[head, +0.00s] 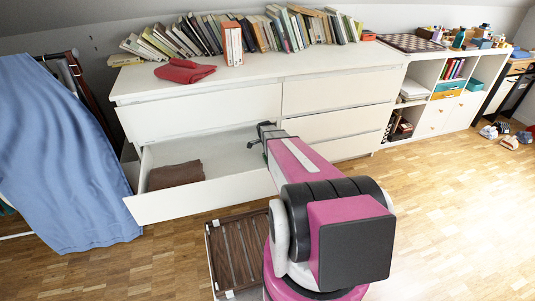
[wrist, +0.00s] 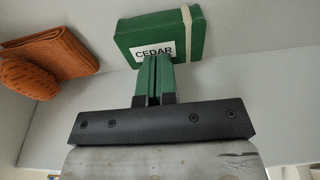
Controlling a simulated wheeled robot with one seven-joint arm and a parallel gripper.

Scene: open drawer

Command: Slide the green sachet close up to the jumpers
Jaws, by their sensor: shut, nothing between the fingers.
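The green sachet (wrist: 195,32), a flat block with a white "CEDAR" label and a pale band near its right end, lies in the wrist view at top centre. The jumpers, a folded orange-brown stack (wrist: 50,62), lie to its left with a clear gap between. In the head view the jumpers (head: 175,174) are in the open drawer's left part; the sachet is hidden there behind my arm. My gripper (wrist: 160,60) is shut and empty, its green fingertips at the sachet's near edge, overlapping the label's lower edge. I cannot tell whether they touch. It also shows in the head view (head: 257,137).
The white drawer (head: 200,202) is pulled out of the dresser (head: 340,90); its front and side walls bound the space. Bare drawer floor lies between sachet and jumpers. Books (head: 290,30) and a red cloth (head: 185,71) are on top. A blue cloth (head: 60,150) hangs at left.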

